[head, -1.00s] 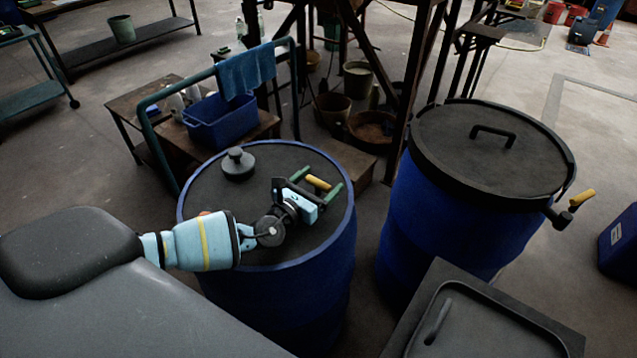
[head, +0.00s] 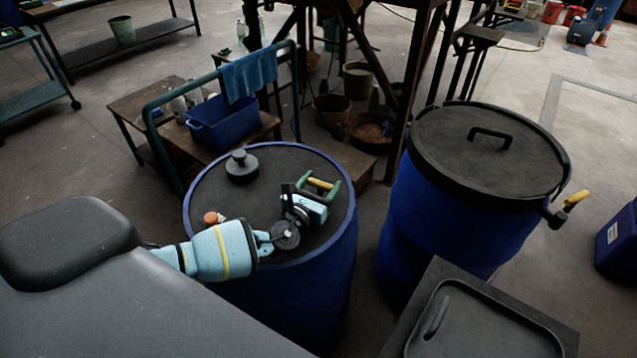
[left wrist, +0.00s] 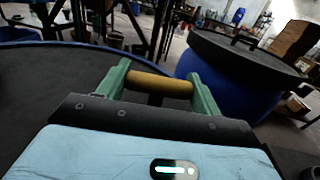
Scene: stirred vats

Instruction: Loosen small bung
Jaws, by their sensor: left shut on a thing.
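A blue drum (head: 330,262) with a dark flat top stands in front of me. My left gripper (head: 321,184) is low over the right part of its top, its green fingers shut on a yellow handle (left wrist: 160,85). A dark shaft shows below the handle in the left wrist view; its lower end is hidden, so I cannot tell what it meets. A small orange cap (head: 211,218) is at the left of the drum top, beside my forearm. A larger dark stepped plug (head: 241,165) is at the back. I cannot tell which is the small bung. My right gripper is out of view.
A second blue drum (head: 428,240) with a black handled lid and a yellow-handled side fitting (head: 570,204) stands at the right. A cart with a green rail (head: 160,135), a blue bin (head: 222,122) and a blue cloth (head: 247,72) is behind. A dark tray (head: 485,325) is front right.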

